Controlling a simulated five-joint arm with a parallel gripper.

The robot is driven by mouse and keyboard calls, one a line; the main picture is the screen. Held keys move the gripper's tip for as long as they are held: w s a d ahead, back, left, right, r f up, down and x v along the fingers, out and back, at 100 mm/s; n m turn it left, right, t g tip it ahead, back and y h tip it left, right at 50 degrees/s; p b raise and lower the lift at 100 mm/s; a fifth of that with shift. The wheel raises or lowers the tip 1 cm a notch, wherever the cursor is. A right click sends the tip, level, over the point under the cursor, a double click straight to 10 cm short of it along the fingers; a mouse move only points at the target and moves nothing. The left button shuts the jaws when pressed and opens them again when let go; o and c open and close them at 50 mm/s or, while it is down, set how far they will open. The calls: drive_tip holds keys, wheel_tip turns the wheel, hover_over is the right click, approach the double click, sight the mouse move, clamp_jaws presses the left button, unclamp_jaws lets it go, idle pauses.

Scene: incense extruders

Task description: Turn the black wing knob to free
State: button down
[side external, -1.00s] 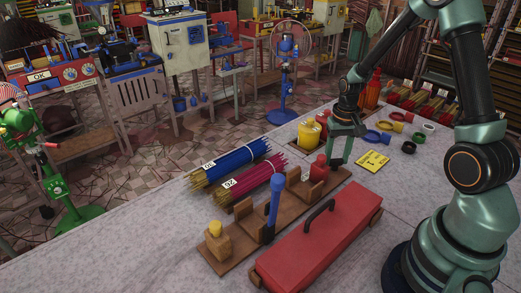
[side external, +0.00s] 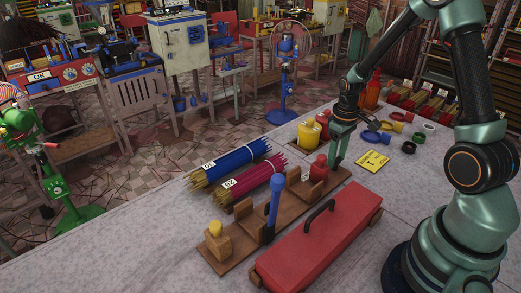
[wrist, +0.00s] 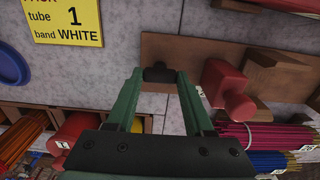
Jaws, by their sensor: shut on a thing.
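The black wing knob (wrist: 160,74) sits on the end of the wooden board (wrist: 218,52) in the wrist view. My gripper (wrist: 158,80) is over it, one green finger on each side, shut on the knob. In the side view my gripper (side external: 335,161) is at the far right end of the wooden board (side external: 238,247), and the knob is hidden there. A red piece with a square neck (wrist: 228,90) lies close to the right of my fingers in the wrist view; it also shows in the side view (side external: 319,167).
A blue stick bundle (side external: 230,160) and a magenta bundle (side external: 255,183) lie behind the board. A red lid (side external: 320,230) with a black handle lies in front. A blue upright handle (side external: 273,202) stands on the board. A yellow card (side external: 372,162) and coloured rings lie to the right.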

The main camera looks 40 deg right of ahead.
idle(0.4)
drive_tip(key=shift+c, duration=1.4)
unclamp_jaws()
wheel_tip(320, 180, up, 12)
drive_tip(key=shift+r, duration=0.1)
drive_tip(key=s+a+r+t, duration=0.2)
drive_tip(key=s+a+r, duration=0.1)
drive_tip(key=a+r, duration=0.2)
drive_tip(key=s+a+r+t, duration=0.3)
drive_tip(key=a+r, duration=0.1)
drive_tip(key=a, duration=0.6)
drive_tip(key=shift+a+r+t, duration=0.3)
drive_tip(key=shift+r, duration=0.05)
